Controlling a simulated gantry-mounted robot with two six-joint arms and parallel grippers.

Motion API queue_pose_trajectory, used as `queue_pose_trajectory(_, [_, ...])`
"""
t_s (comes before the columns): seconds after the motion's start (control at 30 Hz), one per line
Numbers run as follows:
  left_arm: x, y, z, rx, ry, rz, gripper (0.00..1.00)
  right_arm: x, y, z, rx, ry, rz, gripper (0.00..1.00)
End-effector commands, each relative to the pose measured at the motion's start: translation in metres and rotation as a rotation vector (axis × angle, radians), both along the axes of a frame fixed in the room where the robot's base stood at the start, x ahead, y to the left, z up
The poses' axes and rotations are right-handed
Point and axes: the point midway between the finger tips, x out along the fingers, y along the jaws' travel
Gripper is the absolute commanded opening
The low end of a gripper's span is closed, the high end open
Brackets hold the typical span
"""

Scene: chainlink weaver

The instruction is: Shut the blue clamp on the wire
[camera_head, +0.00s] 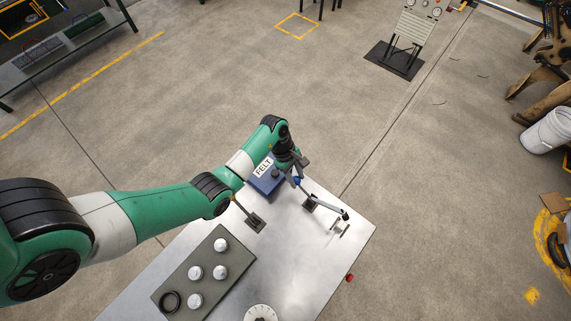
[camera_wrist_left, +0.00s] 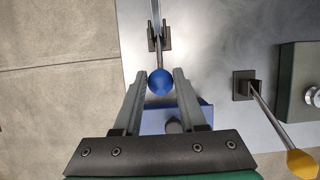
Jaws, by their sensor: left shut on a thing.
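The blue clamp has a round blue knob (camera_wrist_left: 160,82) on a thin metal lever, which runs to a dark base bracket (camera_wrist_left: 158,42) on the metal table. In the head view the blue knob (camera_head: 297,181) is just below my left gripper (camera_head: 298,175), and the clamp's base (camera_head: 309,204) is beside it. A grey bar (camera_head: 328,207) reaches from the clamp toward a small bracket (camera_head: 340,226) near the table's right edge. My left gripper (camera_wrist_left: 160,78) is shut on the blue knob, one finger on each side. I cannot make out the wire clearly. My right gripper is not in view.
A blue box marked FELT (camera_head: 265,177) stands close to my left gripper. A second clamp (camera_head: 256,222) has a yellow knob (camera_wrist_left: 302,163) in the wrist view. A dark green plate with several white knobs (camera_head: 207,272) and a dial (camera_head: 261,314) are nearer on the table.

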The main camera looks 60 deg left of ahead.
Motion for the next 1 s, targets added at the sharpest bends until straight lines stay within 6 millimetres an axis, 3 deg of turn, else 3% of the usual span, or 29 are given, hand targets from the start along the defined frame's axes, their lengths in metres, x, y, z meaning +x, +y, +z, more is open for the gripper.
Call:
queue_pose_trajectory(0.1, [0.005, -0.015, 0.014, -0.011, -0.003, -0.012, 0.0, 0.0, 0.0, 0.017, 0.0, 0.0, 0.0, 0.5])
queue_pose_trajectory(0.37, [0.013, -0.032, 0.02, -0.009, -0.004, -0.01, 0.0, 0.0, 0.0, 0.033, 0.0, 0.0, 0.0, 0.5])
queue_pose_trajectory(0.77, [0.012, -0.029, 0.017, -0.005, -0.002, -0.004, 0.69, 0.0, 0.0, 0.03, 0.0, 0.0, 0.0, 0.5])
queue_pose_trajectory(1.0, [0.012, -0.028, 0.018, -0.004, -0.002, -0.004, 0.69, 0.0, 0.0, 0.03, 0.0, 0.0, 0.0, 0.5])
